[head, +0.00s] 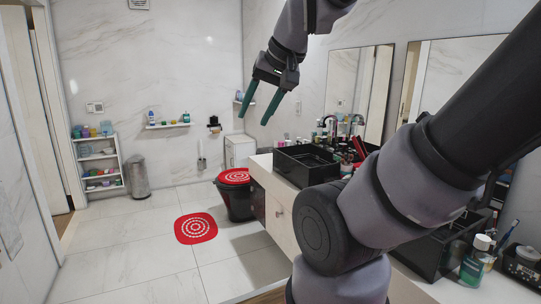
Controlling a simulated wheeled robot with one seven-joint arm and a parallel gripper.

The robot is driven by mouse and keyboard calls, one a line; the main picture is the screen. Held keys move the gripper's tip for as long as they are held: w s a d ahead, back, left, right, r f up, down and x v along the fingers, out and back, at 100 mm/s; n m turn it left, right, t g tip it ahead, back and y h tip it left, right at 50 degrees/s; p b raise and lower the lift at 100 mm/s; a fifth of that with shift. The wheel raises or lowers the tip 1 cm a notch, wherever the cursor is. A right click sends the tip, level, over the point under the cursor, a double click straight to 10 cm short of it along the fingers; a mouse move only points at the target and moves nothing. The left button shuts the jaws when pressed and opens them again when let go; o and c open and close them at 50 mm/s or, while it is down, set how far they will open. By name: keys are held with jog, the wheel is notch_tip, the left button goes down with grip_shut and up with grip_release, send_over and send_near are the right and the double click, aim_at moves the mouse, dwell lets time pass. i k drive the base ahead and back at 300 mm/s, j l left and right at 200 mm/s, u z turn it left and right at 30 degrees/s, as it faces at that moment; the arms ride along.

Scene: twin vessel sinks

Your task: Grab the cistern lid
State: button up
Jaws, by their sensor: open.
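A black toilet (239,205) stands low against the right side, beyond the counter. Its seat lid (234,176) has a red cover with white rings. I cannot make out a separate cistern lid; the end of the vanity counter covers the toilet's right side. My gripper (254,119) hangs high in the upper middle of the view, its two teal fingers apart and pointing down. It is open and empty. In the picture it is above the toilet, clearly apart from it.
A vanity counter with black vessel sinks (306,172) and several bottles runs along the right. A red mat (196,228) lies on the tiled floor. A bin (138,176) and a white shelf unit (100,165) stand at the left.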

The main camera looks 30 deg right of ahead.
aim_at(261, 151)
jog(key=i, duration=1.55)
jog(key=i+j, duration=0.1)
jog(key=i, duration=0.55)
jog(key=i+j+z, duration=0.1)
jog(key=i, duration=0.6)
jog(key=i+j, duration=0.1)
jog(key=i, duration=0.55)
jog(key=i+j+z, duration=0.1)
jog(key=i+z, duration=0.35)
jog(key=i+j+z, duration=0.25)
jog(key=z, duration=0.2)
jog(key=i+j+z, duration=1.05)
jog(key=j, duration=0.15)
jog(key=i+j+z, duration=0.2)
jog(key=j, duration=0.2)
jog(key=i, duration=0.15)
